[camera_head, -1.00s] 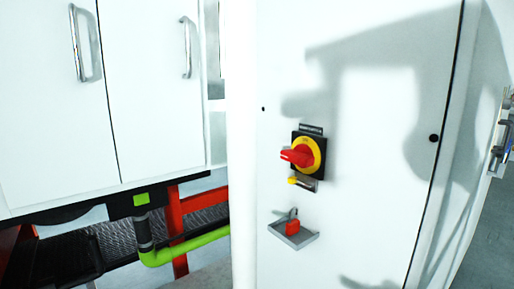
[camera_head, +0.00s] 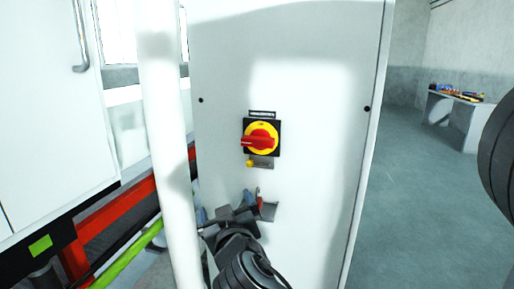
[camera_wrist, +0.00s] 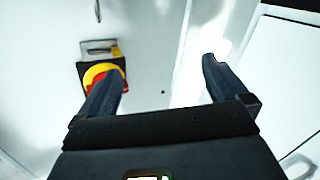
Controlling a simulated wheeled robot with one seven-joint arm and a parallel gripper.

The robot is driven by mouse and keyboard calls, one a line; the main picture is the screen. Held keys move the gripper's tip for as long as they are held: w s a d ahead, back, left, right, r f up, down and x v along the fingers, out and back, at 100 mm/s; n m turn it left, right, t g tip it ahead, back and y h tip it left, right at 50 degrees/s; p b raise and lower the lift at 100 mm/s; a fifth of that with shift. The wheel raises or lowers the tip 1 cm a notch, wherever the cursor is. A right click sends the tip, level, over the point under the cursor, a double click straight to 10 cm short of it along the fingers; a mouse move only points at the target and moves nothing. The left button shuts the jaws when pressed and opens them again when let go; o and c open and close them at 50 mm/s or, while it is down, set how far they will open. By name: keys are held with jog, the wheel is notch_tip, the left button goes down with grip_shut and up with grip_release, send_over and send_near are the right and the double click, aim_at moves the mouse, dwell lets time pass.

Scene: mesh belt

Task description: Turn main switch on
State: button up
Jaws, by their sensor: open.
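The main switch is a red rotary handle (camera_head: 257,142) on a round yellow plate (camera_head: 262,128) with a black square backing, on the white cabinet front. The handle lies roughly level in the head view. My gripper (camera_head: 226,207) is open and empty, below and a little left of the switch, apart from it. In the wrist view the switch's yellow plate (camera_wrist: 100,73) is at upper left.
A yellow-tipped metal hasp (camera_head: 260,162) sits just under the switch. A white post (camera_head: 165,130) stands left of the cabinet (camera_head: 310,200). Open floor lies to the right.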

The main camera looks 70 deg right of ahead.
aim_at(256, 142)
jog(key=s+d+r+m+g+h, duration=0.2)
jog(key=d+r+m+g+h, duration=0.2)
jog(key=d+r+m+g, duration=0.6)
jog(key=shift+n+t, duration=0.3)
jog(key=shift+t, duration=0.4)
jog(key=d+p, duration=0.2)
jog(key=d, duration=0.1)
jog(key=d+r, duration=0.1)
jog(key=d, duration=0.1)
jog(key=shift+w+d+p, duration=0.1)
jog(key=shift+d+p, duration=0.05)
jog(key=shift+p, duration=0.25)
jog(key=c, duration=0.7)
jog(key=shift+f, duration=0.1)
